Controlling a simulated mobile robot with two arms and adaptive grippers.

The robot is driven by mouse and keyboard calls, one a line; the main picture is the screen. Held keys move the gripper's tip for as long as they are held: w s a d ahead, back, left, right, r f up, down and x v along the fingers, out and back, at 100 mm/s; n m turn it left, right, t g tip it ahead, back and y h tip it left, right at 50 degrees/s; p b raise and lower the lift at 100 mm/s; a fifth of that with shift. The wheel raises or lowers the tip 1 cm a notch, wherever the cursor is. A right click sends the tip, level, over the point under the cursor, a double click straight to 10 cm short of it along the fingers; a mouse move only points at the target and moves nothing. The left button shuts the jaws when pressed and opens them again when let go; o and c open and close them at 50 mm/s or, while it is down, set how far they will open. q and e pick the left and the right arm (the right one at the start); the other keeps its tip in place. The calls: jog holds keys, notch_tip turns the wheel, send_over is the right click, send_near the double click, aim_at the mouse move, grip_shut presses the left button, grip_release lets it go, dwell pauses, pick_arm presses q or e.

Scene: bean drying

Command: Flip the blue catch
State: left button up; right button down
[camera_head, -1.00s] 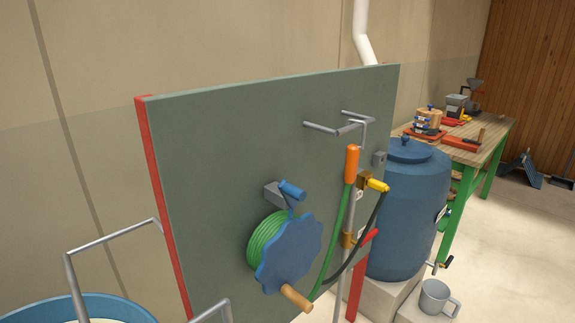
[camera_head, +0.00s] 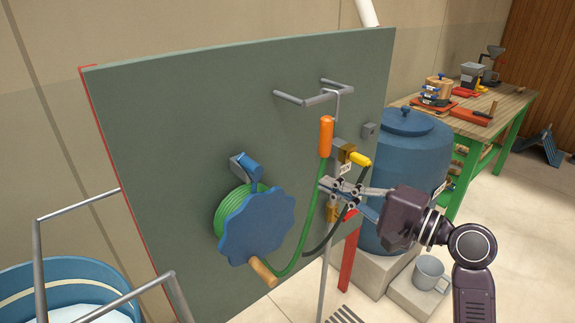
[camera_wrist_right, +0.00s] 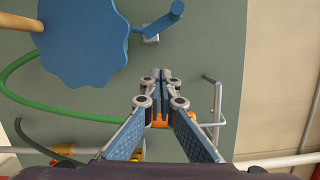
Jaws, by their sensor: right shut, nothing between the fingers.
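The blue catch (camera_head: 250,165) is a short blue cylinder on a grey bracket, at the upper edge of the hose reel on the green board. It also shows at the top of the right wrist view (camera_wrist_right: 168,20). The reel has a scalloped blue disc (camera_head: 258,226), a wooden handle (camera_head: 262,271) and green hose (camera_head: 226,207). My right gripper (camera_head: 323,188) is in front of the board, right of the reel and below the orange nozzle (camera_head: 326,137). Its fingers are shut and empty, apart from the catch, which also shows in the wrist view (camera_wrist_right: 160,76). My left gripper is out of view.
A yellow-handled tap (camera_head: 359,158) and a dark hose are close to my right gripper. Grey hanger rods (camera_head: 318,98) stick out from the board (camera_head: 160,130). A blue barrel (camera_head: 408,150) and a grey mug (camera_head: 430,272) stand at the right. A blue tub (camera_head: 60,280) is at lower left.

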notch_tip(320, 180, up, 2)
jog(key=s, duration=0.1)
jog(key=r+p, duration=0.1)
jog(key=p, duration=0.5)
send_over(257, 182)
jog(key=v, duration=0.5)
jog(key=shift+s+y, duration=0.3)
jog(key=shift+s, duration=0.1)
jog(key=shift+w, duration=0.1)
jog(key=shift+n, duration=0.3)
jog(key=shift+s+a+n+g, duration=0.15)
jog(key=shift+s+a+n, duration=0.1)
jog(key=shift+n, duration=0.45)
jog(key=shift+s+a+n+g, duration=0.15)
jog(key=shift+a+n, duration=0.1)
jog(key=shift+n, duration=0.45)
jog(key=shift+w+r, duration=0.1)
